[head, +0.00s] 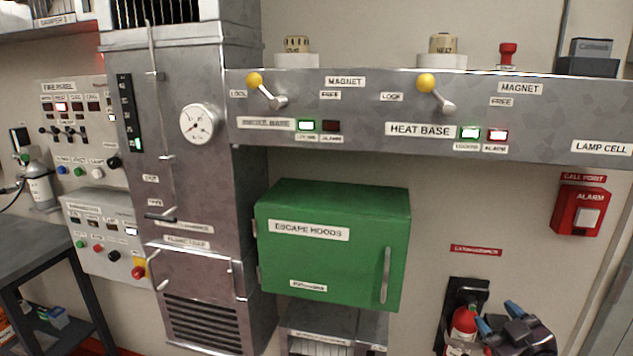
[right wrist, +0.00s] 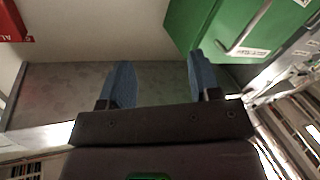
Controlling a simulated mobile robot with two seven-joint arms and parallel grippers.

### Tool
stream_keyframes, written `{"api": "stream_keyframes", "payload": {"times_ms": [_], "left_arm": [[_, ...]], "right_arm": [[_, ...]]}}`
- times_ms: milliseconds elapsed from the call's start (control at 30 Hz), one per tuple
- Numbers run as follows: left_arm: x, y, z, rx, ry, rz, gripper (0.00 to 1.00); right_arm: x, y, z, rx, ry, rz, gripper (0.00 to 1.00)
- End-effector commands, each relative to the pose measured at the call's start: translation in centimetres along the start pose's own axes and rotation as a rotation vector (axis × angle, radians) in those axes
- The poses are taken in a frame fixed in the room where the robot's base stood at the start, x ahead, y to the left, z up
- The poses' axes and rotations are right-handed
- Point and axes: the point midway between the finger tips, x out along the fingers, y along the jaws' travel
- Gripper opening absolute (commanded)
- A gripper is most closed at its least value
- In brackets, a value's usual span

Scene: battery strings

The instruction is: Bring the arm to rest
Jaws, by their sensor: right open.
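My right gripper (head: 500,319) is at the lower right of the head view, with its blue fingers apart. It is in front of the wall near the red extinguisher (head: 463,324), and I cannot tell how far it is from it. In the right wrist view my right gripper (right wrist: 159,75) is open, with nothing between the fingers. My left gripper is not in the head view.
A green escape hoods cabinet (head: 335,262) is on the wall left of my right gripper. A red alarm call point (head: 580,210) is up to its right. A long metal panel (head: 370,115) with two yellow-knobbed levers runs above. A dark bench (head: 38,260) stands at left.

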Motion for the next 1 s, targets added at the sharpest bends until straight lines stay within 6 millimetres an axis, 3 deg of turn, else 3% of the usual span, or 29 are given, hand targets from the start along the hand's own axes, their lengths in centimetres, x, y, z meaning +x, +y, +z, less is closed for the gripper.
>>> {"api": "stream_keyframes", "payload": {"times_ms": [33,100,300,500,700,1000], "left_arm": [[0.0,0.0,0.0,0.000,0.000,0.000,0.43],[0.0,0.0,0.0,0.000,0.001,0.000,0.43],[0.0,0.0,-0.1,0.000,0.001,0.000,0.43],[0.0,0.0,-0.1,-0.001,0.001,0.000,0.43],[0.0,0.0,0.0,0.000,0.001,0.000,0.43],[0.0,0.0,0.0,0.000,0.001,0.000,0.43]], "right_arm": [[-1.4,-2.1,2.5,0.044,-0.042,-0.009,0.57],[-3.2,-4.7,5.3,0.092,-0.094,-0.020,0.57],[-10.0,-12.1,12.5,0.224,-0.272,-0.042,0.57],[-16.7,-17.4,16.8,0.352,-0.425,-0.043,0.57],[-20.2,-18.8,18.7,0.385,-0.499,-0.035,0.57],[-20.7,-18.8,19.0,0.384,-0.508,-0.036,0.57]]}}
